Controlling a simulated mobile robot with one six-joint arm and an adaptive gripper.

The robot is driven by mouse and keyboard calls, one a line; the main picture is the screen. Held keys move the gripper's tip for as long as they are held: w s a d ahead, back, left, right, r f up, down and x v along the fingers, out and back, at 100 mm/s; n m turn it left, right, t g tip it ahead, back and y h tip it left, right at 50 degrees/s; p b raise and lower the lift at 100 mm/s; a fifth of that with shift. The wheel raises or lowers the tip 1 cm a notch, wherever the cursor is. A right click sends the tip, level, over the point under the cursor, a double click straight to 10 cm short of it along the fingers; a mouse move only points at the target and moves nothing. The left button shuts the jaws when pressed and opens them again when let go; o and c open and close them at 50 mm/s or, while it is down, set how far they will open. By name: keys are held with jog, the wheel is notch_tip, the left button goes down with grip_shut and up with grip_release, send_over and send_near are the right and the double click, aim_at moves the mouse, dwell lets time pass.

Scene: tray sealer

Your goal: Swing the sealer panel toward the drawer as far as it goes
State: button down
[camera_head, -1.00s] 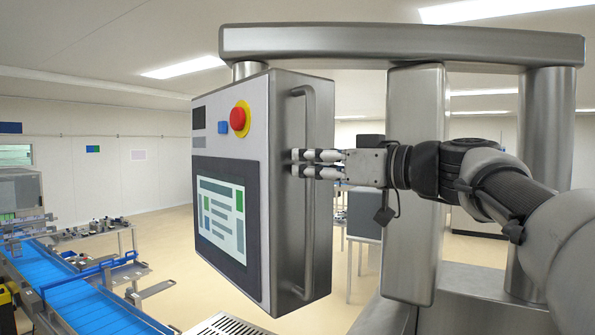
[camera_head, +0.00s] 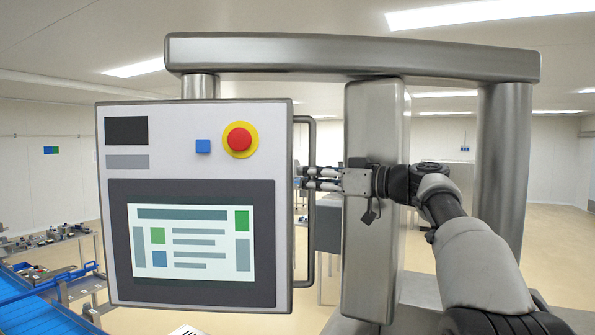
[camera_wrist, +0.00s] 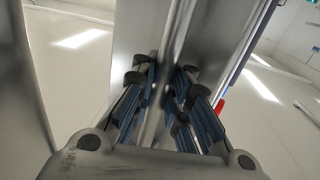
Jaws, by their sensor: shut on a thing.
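The sealer panel (camera_head: 195,185) hangs from a steel overhead arm (camera_head: 350,55) by a short post at its top left. Its front, with a lit screen, a blue button and a red stop button, faces my head camera almost squarely. A vertical bar handle (camera_head: 312,250) runs along its right side. My gripper (camera_head: 308,179) comes from the right and is shut on the handle at about mid-height. In the wrist view the fingers (camera_wrist: 165,100) lie on both sides of the handle bar. I cannot identify the drawer in these frames.
A steel column (camera_head: 372,220) stands right behind my gripper, and a second post (camera_head: 503,160) stands further right. A blue conveyor (camera_head: 45,315) and a bench with small parts (camera_head: 50,240) lie at the lower left. Open floor shows at the right.

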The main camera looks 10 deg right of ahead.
jog(key=shift+w+d+p, duration=0.3)
jog(key=shift+w+d, duration=0.1)
jog(key=shift+w, duration=0.3)
jog(key=c, duration=2.1)
grip_release()
jog(key=o, duration=0.5)
jog(key=shift+d, duration=0.3)
jog(key=shift+a, duration=0.2)
jog(key=shift+s, duration=0.1)
jog(key=v, duration=1.2)
